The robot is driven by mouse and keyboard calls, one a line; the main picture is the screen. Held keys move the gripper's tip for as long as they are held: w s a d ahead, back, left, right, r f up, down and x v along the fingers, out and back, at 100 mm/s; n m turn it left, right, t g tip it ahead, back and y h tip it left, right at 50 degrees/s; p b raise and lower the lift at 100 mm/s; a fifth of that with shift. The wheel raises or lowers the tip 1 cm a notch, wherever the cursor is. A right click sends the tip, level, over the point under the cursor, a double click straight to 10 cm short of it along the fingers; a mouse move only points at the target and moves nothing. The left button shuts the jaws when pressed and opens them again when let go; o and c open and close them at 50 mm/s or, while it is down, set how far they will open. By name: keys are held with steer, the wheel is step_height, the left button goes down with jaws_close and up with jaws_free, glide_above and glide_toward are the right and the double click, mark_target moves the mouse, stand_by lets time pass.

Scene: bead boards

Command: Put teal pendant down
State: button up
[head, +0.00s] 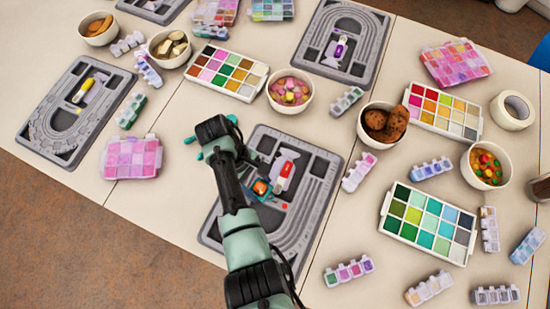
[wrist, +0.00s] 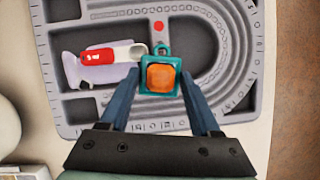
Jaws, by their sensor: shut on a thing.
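The teal pendant (wrist: 162,79) has a square teal frame, an orange centre and a small loop at its top. My gripper (wrist: 160,88) is shut on it, one finger on each side, over the grey bead board in the wrist view (wrist: 200,20). I cannot tell whether the pendant touches the board. In the head view the pendant (head: 261,188) shows beside my arm, over the front middle bead board (head: 322,165). My gripper's fingers are mostly hidden there by my arm. A small red dot (wrist: 159,26) lies on the board just beyond the pendant's loop.
A red-and-white tube (wrist: 112,54) lies across a pale clear holder on the board, left of my gripper. A bowl of pink and yellow pieces (head: 290,91) and a pink bead box (head: 131,158) stand nearby. A green-blue paint tray (head: 430,222) stands to the right.

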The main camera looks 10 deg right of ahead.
mark_target(261, 180)
steer(key=n, duration=0.2)
steer(key=w+r+n+t+h, duration=0.1)
steer(key=n, duration=0.1)
steer(key=shift+w+a+t, duration=0.1)
steer(key=shift+t, duration=0.2)
steer(key=n, duration=0.2)
steer(key=w+r+n+t, duration=0.1)
steer(key=n, duration=0.1)
steer(key=shift+a+r+b, duration=0.15)
steer(key=shift+a+b, duration=0.05)
steer(key=shift+b, duration=0.2)
step_height(261, 180, up, 5)
steer(key=w+a+n+t+y+b, duration=0.15)
steer(key=n+t, duration=0.25)
steer(key=n, duration=0.8)
steer(key=f, duration=0.9)
steer(key=shift+w+a+f, duration=0.3)
steer(key=shift+a+f, duration=0.05)
steer(key=shift+f, duration=0.05)
steer(key=o, duration=1.3)
steer(key=shift+f, duration=0.1)
steer(key=shift+o, duration=0.2)
